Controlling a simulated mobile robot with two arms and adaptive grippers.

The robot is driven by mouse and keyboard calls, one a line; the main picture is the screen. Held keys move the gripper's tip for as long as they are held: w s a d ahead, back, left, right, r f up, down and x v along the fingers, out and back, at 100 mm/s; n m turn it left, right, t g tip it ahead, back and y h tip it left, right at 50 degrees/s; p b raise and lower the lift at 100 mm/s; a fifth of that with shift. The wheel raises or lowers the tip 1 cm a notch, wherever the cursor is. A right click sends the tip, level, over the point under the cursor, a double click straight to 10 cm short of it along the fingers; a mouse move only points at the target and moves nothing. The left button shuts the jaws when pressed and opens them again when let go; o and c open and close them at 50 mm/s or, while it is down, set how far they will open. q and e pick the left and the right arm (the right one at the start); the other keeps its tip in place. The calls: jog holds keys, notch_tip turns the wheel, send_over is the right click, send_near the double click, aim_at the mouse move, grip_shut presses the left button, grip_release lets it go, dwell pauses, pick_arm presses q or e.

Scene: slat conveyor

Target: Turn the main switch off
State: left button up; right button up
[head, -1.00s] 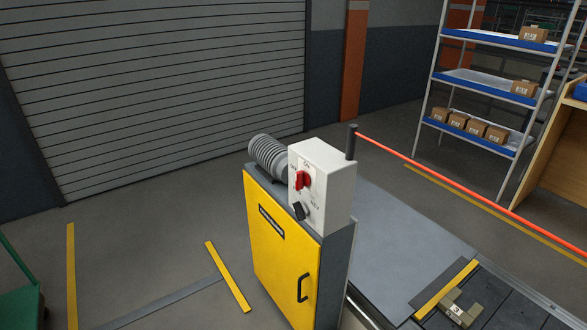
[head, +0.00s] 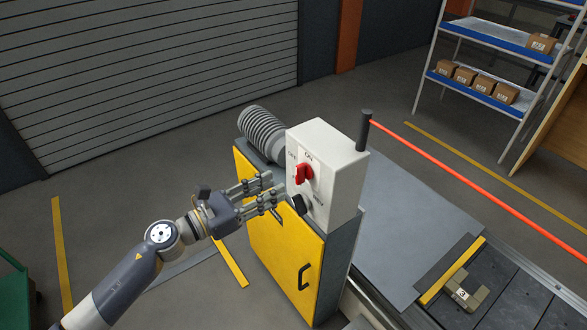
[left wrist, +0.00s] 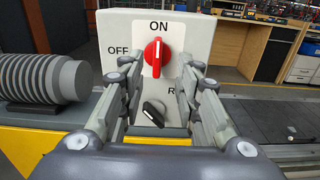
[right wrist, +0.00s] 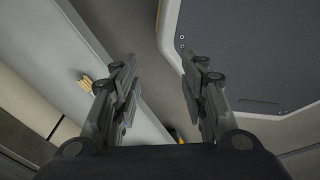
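The red main switch (head: 305,174) is a rotary knob on the front of a light grey control box (head: 341,178) on top of a yellow cabinet. In the left wrist view the red knob (left wrist: 156,57) stands upright, pointing to ON, with OFF to its left. A black knob (left wrist: 154,113) sits below it. My left gripper (head: 274,189) is open in front of the box, its fingers on either side of the black knob and a little below the red knob; contact cannot be told. My right gripper (right wrist: 158,75) is open and empty, away from the switch.
The yellow cabinet (head: 270,250) stands beside the conveyor (head: 510,295). A grey ribbed cylinder (head: 262,135) is behind the box at left. A black post (head: 365,130) with a red bar (head: 470,178) rises at the box's right. A carton (head: 466,293) lies on the conveyor.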

aim_at(296, 175)
pick_arm(q)
jog(key=p+x, duration=0.1)
jog(key=x, duration=0.4)
jog(key=shift+w+d, duration=0.15)
jog(key=shift+w, duration=0.15)
jog(key=shift+x, duration=1.1)
jog(key=shift+w+f, duration=0.1)
jog(key=c, duration=0.6)
grip_shut()
pick_arm(e)
notch_tip(296, 175, up, 2)
jog(key=shift+s, duration=0.15)
